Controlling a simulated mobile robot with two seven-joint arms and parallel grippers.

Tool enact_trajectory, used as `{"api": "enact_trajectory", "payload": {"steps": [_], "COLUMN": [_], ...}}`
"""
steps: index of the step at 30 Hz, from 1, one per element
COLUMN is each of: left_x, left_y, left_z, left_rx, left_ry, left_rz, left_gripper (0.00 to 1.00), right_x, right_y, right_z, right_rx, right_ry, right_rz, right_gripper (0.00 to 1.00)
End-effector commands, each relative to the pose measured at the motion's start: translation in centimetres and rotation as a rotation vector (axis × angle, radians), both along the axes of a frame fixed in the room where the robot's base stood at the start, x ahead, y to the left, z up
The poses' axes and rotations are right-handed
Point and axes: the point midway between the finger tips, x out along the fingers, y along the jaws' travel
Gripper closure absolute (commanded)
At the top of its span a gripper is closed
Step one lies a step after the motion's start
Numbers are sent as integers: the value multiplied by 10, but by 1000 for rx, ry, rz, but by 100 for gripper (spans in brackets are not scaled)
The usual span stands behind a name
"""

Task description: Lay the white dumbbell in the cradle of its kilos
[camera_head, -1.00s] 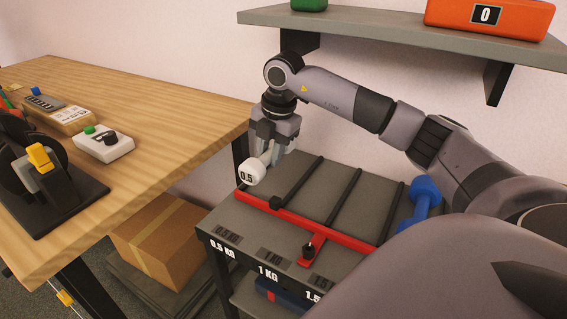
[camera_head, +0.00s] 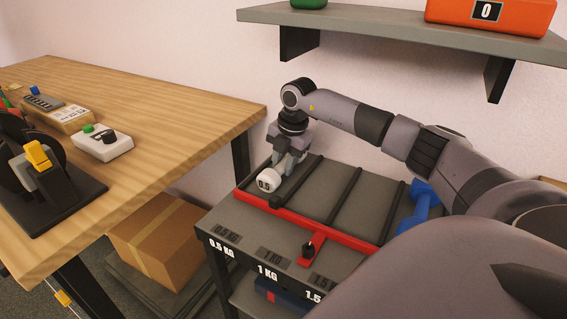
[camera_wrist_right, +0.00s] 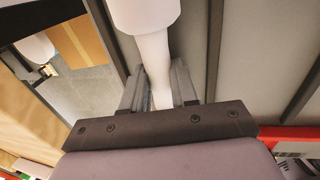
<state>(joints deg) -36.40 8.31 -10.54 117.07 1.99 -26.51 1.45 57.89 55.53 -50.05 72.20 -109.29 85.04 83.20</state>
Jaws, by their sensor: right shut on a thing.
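The white dumbbell (camera_head: 268,181) has "0.5" on its near end. My right gripper (camera_head: 285,166) is shut on its handle, with the fingers pointing down. In the right wrist view the white dumbbell (camera_wrist_right: 146,15) runs between the two fingers of the gripper (camera_wrist_right: 159,88). It is at the leftmost lane of the grey cradle rack (camera_head: 325,196), the one above the "0.5 KG" label (camera_head: 222,248). I cannot tell whether it touches the rack surface. The gripper hides its far end. My left gripper is out of view.
Black dividers and a red front rail (camera_head: 340,229) bound the lanes. A blue dumbbell (camera_head: 420,203) lies at the rack's right. A wooden table (camera_head: 170,110) stands left, a cardboard box (camera_head: 160,238) below. A grey shelf (camera_head: 380,33) hangs above the rack.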

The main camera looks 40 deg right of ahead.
Motion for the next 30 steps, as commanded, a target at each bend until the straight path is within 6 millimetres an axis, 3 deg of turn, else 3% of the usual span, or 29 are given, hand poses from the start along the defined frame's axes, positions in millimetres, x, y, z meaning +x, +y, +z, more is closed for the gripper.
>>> {"api": "enact_trajectory", "payload": {"steps": [8, 9, 11, 22, 30], "left_x": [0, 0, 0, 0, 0], "left_y": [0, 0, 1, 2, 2], "left_z": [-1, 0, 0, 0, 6], "left_rx": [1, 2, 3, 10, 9], "left_ry": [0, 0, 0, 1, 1], "left_rz": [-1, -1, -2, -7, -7], "left_gripper": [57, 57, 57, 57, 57], "right_x": [1, 0, 0, 0, -8], "right_y": [1, 1, 1, 0, -2], "right_z": [-1, -3, -2, 4, 47], "right_rx": [1, 1, 1, 0, 0], "right_ry": [-3, 0, 0, -1, -4], "right_rz": [1, 1, 1, 1, 1], "right_gripper": [100, 66, 46, 46, 46]}}
